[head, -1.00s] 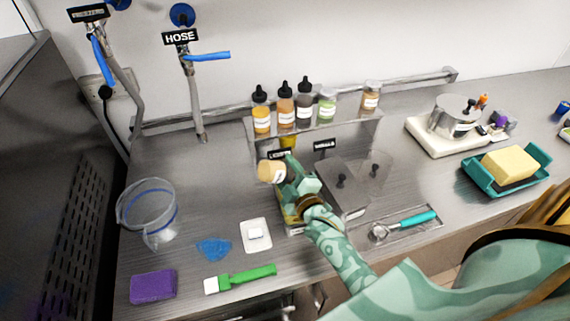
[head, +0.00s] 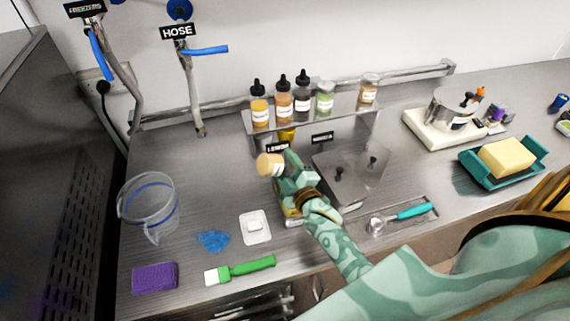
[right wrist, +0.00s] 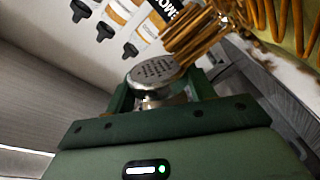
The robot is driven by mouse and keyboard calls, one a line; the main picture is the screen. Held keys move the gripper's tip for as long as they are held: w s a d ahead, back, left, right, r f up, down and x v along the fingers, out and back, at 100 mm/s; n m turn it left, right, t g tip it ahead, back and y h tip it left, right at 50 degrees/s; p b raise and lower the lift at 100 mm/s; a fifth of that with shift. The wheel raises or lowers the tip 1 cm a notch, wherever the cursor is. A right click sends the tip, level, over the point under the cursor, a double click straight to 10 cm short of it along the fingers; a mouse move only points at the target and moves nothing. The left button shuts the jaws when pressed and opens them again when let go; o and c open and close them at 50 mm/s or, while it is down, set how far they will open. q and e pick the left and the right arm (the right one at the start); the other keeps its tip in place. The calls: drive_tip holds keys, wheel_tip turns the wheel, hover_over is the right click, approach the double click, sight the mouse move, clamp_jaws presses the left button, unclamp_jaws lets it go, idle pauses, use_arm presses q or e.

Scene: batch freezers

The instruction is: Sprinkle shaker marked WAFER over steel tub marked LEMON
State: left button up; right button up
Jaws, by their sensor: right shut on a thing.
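My right gripper (head: 285,167) is shut on a small tan shaker (head: 268,165), held tilted above the left part of the steel tub counter section. In the right wrist view the shaker's perforated metal lid (right wrist: 157,70) shows between the fingers. Its name cannot be read. A black sign (head: 278,147), partly covered, seems to read LEMON. The tub below it is mostly hidden by my gripper and forearm; a yellow patch (head: 292,212) shows beside the arm. My left gripper is not in view.
A shelf (head: 350,121) behind holds several bottles and two jars. Lidded steel tubs (head: 338,185) are right of my gripper.

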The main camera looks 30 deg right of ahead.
sight(287, 175)
drive_tip(key=shift+f, duration=0.1)
drive_tip(key=shift+s+a+p, duration=0.15)
drive_tip(key=shift+s+p, duration=0.25)
drive_tip(key=shift+s, duration=0.1)
drive_tip(key=shift+s+a+p, duration=0.25)
drive_tip(key=shift+s+p, duration=0.05)
drive_tip(key=shift+s, duration=0.45)
drive_tip(key=shift+s+a+p, duration=0.2)
drive_tip(key=shift+s+p, duration=0.05)
drive_tip(key=shift+s, duration=0.45)
drive_tip(key=shift+r+p, duration=0.85)
drive_tip(key=shift+r, duration=0.05)
wheel_tip(287, 175, down, 2)
drive_tip(key=shift+b, duration=0.8)
drive_tip(key=shift+r+p, duration=0.95)
drive_tip(key=shift+f+b, duration=0.85)
drive_tip(key=shift+f, duration=0.1)
drive_tip(key=shift+r, duration=0.1)
